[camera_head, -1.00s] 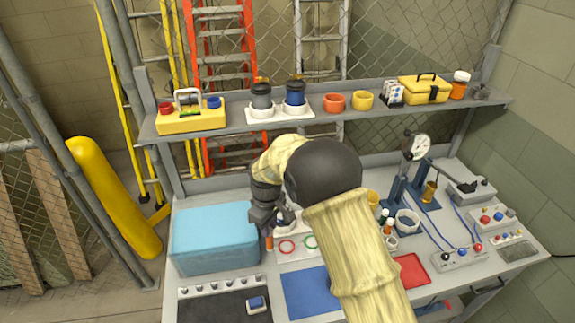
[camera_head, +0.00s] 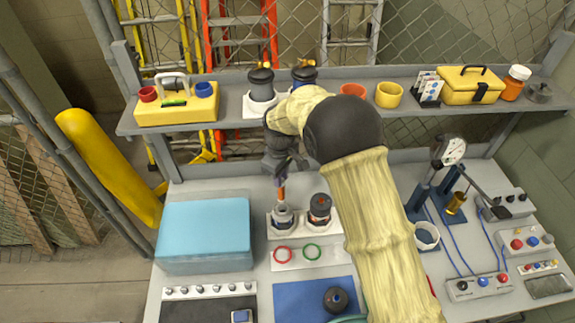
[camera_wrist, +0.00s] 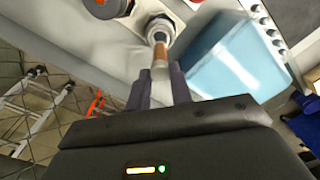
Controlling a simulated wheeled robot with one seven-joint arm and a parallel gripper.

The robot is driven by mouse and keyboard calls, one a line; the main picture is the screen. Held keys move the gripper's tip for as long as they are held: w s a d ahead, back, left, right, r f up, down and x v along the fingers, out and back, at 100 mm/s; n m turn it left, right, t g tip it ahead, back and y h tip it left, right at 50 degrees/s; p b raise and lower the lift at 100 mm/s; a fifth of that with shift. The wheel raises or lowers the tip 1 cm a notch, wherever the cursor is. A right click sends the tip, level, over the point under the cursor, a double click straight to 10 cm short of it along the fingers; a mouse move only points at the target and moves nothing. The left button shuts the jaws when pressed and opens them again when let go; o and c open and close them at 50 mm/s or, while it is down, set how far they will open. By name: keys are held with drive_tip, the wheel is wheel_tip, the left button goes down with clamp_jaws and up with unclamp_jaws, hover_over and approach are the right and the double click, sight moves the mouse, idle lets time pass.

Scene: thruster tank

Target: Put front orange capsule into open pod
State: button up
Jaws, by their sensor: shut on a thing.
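My gripper (camera_head: 281,180) is shut on the orange capsule (camera_head: 281,194) and holds it upright. The capsule hangs directly above a grey pod (camera_head: 283,217) in a white holder (camera_head: 270,232). In the wrist view the capsule (camera_wrist: 160,48) is between the fingertips (camera_wrist: 161,72), its far end overlapping the pod's mouth (camera_wrist: 158,27). I cannot tell whether that end is inside the mouth. A second, darker pod (camera_head: 320,210) with a reddish part stands to the right in the same holder.
A blue box (camera_head: 205,235) stands left of the pods. A white card with red and green rings (camera_head: 283,254) lies in front. A blue mat (camera_head: 290,297) carries a dark round piece (camera_head: 336,299). The shelf (camera_head: 228,105) above holds a yellow toolbox (camera_head: 470,86) and cups.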

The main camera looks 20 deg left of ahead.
sight(282, 190)
drive_tip(key=shift+w, duration=0.2)
drive_tip(key=shift+s+d, duration=0.15)
drive_tip(key=shift+s, duration=0.15)
drive_tip(key=shift+f, duration=0.15)
drive_tip(key=shift+f+b, duration=1.35)
drive_tip(key=shift+f, duration=0.6)
drive_tip(key=shift+r, duration=0.1)
drive_tip(key=shift+f+b, duration=0.65)
drive_tip(key=shift+f, duration=0.55)
